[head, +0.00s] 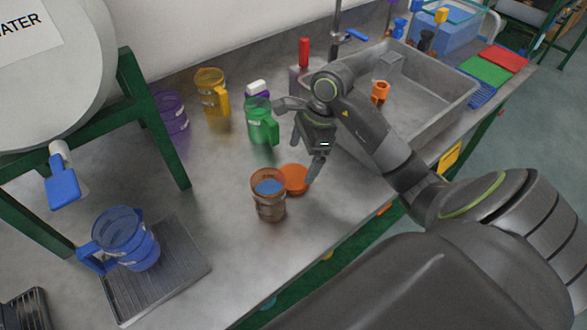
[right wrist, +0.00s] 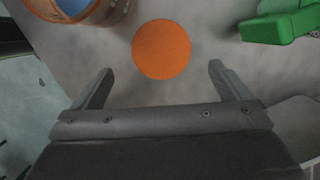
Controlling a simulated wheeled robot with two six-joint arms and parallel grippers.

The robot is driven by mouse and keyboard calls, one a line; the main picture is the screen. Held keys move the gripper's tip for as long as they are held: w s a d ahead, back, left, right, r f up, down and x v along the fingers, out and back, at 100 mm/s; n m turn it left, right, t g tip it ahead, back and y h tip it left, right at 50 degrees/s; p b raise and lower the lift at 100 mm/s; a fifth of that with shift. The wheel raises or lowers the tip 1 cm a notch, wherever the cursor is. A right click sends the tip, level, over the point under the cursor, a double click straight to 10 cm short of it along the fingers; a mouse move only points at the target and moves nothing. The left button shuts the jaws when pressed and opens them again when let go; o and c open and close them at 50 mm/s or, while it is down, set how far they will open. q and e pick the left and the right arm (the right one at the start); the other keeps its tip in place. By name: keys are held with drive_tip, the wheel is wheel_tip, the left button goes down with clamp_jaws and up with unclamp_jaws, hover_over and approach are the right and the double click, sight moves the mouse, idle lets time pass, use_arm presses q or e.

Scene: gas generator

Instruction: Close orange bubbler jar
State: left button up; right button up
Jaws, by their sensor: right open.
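The orange bubbler jar (head: 269,204) stands upright and open on the metal bench, with blue liquid (head: 269,187) inside. Part of the jar (right wrist: 98,14) shows at the top left of the right wrist view. A round orange lid (head: 297,177) lies flat beside the jar; the right wrist view shows this lid (right wrist: 161,45) with a small gap to the jar. My right gripper (head: 306,162) is open and empty, just behind and above the lid. In the right wrist view its fingers (right wrist: 161,70) point toward the lid, one on each side, not touching it. My left gripper is not in view.
A green jug (head: 261,122) stands behind the jar, with yellow (head: 212,92) and purple (head: 171,113) jugs further left. A blue jug (head: 128,238) stands on a grooved tray (head: 185,262). A sink (head: 440,92) lies right. Bench in front of the jar is clear.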

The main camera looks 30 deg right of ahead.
sight(294, 176)
drive_tip(key=shift+a+f, duration=0.15)
drive_tip(key=shift+f, duration=0.45)
drive_tip(key=b+x, duration=0.3)
drive_tip(key=x, duration=0.2)
drive_tip(key=shift+w+f, duration=0.1)
drive_tip(key=shift+w, duration=0.1)
drive_tip(key=shift+c, duration=0.5)
drive_tip(key=c, duration=1)
